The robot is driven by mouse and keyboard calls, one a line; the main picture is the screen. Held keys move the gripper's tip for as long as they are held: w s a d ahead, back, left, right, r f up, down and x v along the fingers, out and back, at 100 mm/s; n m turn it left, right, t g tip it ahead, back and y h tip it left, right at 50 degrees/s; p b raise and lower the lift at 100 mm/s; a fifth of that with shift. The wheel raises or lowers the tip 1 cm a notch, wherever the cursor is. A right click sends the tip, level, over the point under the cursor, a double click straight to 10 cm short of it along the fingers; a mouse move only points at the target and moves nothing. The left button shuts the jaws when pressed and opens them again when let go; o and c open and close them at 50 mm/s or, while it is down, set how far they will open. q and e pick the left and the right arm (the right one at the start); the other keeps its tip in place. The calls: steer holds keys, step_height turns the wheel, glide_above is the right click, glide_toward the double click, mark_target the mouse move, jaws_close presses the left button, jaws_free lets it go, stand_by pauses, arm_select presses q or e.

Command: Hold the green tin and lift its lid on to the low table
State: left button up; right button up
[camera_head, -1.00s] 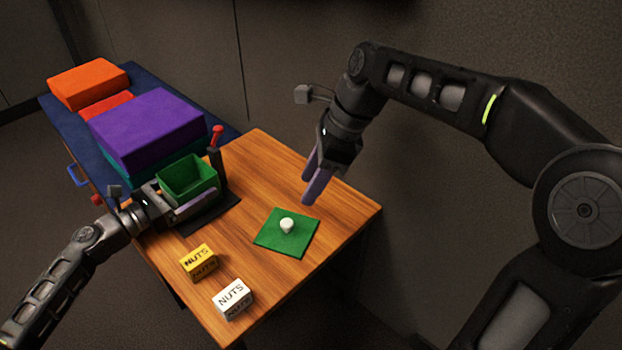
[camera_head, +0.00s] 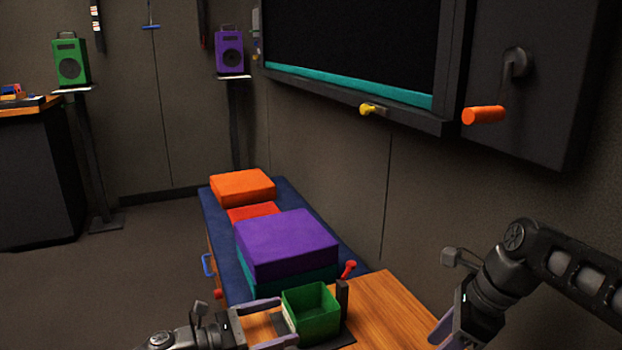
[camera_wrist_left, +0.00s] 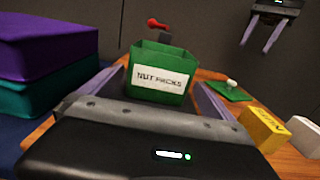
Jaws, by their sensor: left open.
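The green tin (camera_head: 311,318) stands lidless on the wooden low table (camera_head: 392,300). In the left wrist view the tin (camera_wrist_left: 160,78) shows a white "NUT PACKS" label. My left gripper (camera_head: 272,322) is open, its fingers on either side of the tin; contact is not clear. The flat green lid (camera_wrist_left: 226,91) with its white knob lies on the table, apart from the tin; it is outside the head view. My right gripper (camera_wrist_left: 261,35) is open and empty above the table; the head view cuts it off at the bottom.
A yellow nuts box (camera_wrist_left: 264,126) and a white box (camera_wrist_left: 304,135) stand on the table's near side. Purple (camera_head: 287,243) and teal blocks stand close beside the tin on a blue surface. A red-knobbed lever (camera_head: 348,269) rises behind. A wall panel has an orange handle (camera_head: 484,115).

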arm_select(q)
steer(key=shift+v, duration=1.7)
steer(key=shift+a, duration=0.1)
steer(key=shift+p+v, duration=0.7)
steer(key=shift+v, duration=0.75)
steer(key=shift+p+v, duration=0.45)
steer(key=shift+v, duration=0.95)
step_height(320, 180, up, 4)
steer(key=p, duration=0.4)
steer(key=shift+p, duration=0.4)
